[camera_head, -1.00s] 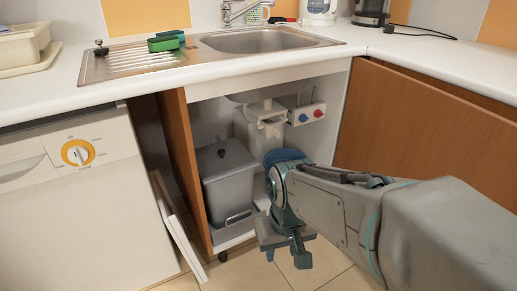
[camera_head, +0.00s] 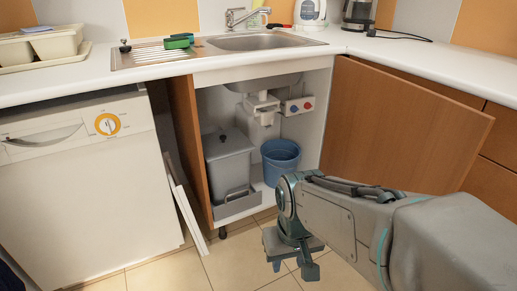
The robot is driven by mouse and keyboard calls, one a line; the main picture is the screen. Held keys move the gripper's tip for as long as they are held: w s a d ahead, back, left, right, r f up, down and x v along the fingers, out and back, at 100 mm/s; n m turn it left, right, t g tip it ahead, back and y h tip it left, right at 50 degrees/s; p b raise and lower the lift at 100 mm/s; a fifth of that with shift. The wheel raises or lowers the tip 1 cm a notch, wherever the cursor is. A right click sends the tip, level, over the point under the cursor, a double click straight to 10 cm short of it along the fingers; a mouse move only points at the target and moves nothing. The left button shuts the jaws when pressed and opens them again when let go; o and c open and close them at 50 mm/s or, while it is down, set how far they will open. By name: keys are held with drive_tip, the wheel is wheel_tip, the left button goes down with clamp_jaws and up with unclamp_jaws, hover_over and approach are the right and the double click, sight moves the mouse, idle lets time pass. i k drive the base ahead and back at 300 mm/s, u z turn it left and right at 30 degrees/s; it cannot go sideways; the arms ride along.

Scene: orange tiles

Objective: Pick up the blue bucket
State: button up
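The blue bucket (camera_head: 280,162) stands upright inside the open cabinet under the sink, to the right of a grey lidded bin. Its rim and most of its front show. My gripper (camera_head: 293,268) hangs in front of the cabinet, lower in the picture than the bucket and apart from it. My arm comes in from the lower right. The fingers point downward and are small in the picture, so I cannot tell whether they are open or shut. Nothing visible hangs from the gripper.
The grey bin (camera_head: 229,165) fills the cabinet's left side. An open cabinet door (camera_head: 187,140) stands at left, another door (camera_head: 400,130) at right. Sink pipes (camera_head: 263,108) hang above the bucket. A white appliance (camera_head: 85,190) stands at left. Floor tiles (camera_head: 235,262) in front are clear.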

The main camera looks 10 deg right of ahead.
sight(280, 157)
drive_tip(key=z, duration=0.2)
drive_tip(key=i, duration=1)
drive_tip(key=z, duration=0.5)
drive_tip(key=i, duration=0.55)
